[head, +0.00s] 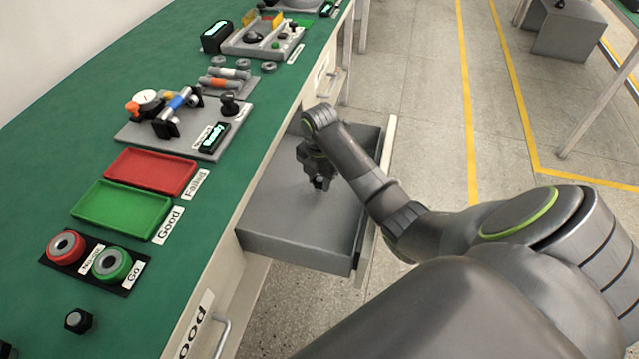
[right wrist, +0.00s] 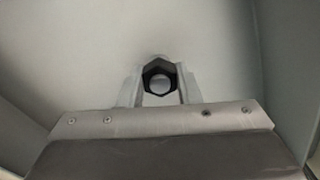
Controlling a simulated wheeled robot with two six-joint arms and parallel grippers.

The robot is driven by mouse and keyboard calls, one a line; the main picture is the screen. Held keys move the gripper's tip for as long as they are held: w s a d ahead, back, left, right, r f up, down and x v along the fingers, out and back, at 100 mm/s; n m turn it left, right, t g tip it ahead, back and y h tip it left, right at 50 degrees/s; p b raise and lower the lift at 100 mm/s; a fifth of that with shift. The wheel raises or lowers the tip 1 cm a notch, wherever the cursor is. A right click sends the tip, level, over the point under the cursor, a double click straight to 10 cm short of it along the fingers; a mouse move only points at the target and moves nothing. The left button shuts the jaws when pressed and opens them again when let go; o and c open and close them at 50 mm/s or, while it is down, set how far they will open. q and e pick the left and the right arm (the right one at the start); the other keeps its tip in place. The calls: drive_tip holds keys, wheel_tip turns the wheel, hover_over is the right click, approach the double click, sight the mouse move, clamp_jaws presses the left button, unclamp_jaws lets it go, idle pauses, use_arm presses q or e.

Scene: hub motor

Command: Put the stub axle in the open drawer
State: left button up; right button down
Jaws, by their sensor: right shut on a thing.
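The stub axle (head: 320,184) shows as a small dark piece at the tips of my right gripper (head: 319,176). In the right wrist view the stub axle (right wrist: 147,76) is a black hexagonal piece with a light round centre, between the two fingers. My right gripper is shut on it, inside the outline of the open drawer (head: 290,225). The drawer is grey and pulled out from under the green bench. I cannot tell the exact gap between the stub axle and the drawer floor. My left gripper is not in view.
A similar dark hexagonal piece (head: 78,320) stands on the bench (head: 150,300). Red (head: 150,171) and green (head: 121,210) trays, a button panel (head: 90,262) and a grey fixture (head: 205,135) also stand there. The drawer looks otherwise empty; its walls surround the gripper.

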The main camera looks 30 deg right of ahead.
sight(319, 178)
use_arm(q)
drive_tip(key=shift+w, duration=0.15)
use_arm(e)
drive_tip(key=shift+f, duration=0.75)
drive_tip(key=c, duration=1.1)
unclamp_jaws()
drive_tip(key=shift+f, duration=0.15)
drive_tip(key=shift+o, duration=0.2)
wheel_tip(319, 178, up, 8)
drive_tip(key=shift+f+p, duration=0.15)
drive_tip(key=shift+p, duration=0.4)
wheel_tip(319, 178, up, 3)
drive_tip(key=shift+f+p, duration=0.15)
drive_tip(key=shift+p, duration=1.05)
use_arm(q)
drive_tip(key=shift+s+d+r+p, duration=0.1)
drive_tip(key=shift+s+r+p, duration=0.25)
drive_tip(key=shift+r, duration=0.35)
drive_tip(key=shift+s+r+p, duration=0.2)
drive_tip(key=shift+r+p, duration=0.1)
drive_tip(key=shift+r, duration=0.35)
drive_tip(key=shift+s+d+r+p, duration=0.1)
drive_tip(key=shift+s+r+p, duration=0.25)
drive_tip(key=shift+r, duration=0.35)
use_arm(e)
drive_tip(key=shift+r, duration=1)
drive_tip(key=shift+f, duration=0.1)
